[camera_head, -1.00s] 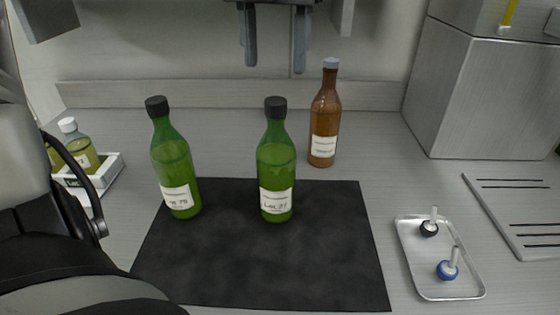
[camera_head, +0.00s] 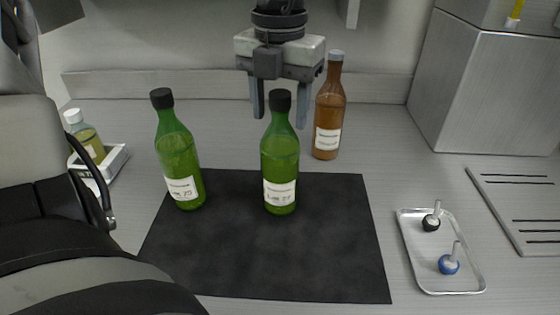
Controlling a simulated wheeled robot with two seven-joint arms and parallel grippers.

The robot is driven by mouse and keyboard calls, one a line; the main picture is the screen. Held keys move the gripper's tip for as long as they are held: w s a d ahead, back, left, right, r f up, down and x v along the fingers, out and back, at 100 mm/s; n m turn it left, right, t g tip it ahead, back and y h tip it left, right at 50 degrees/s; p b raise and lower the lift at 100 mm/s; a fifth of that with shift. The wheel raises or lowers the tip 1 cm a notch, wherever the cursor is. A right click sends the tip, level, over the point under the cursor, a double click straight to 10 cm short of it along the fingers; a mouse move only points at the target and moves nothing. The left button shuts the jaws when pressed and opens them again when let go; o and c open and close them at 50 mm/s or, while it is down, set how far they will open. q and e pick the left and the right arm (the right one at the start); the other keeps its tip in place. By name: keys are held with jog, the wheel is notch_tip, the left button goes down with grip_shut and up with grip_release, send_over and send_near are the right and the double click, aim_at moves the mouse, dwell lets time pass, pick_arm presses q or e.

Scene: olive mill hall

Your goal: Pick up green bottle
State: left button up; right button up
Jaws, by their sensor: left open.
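Two green bottles with black caps and white labels stand upright on a dark mat (camera_head: 300,260). One green bottle (camera_head: 179,155) is at the mat's left back; the other green bottle (camera_head: 280,160) is near its back middle. My left gripper (camera_head: 280,108) points down at the top centre, open and empty. In the picture its two fingers show on either side of the middle bottle's black cap; I cannot tell how far behind or above it they are. My right gripper is not in view.
A brown bottle (camera_head: 328,118) stands just behind the mat, right of the gripper. A metal tray (camera_head: 441,284) with two small stoppers lies at right, near a slotted plate (camera_head: 515,205) and steel box (camera_head: 485,100).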

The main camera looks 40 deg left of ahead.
pick_arm(q)
jog(key=c, duration=1.2)
jog(key=shift+o, duration=0.2)
jog(key=shift+r, duration=0.1)
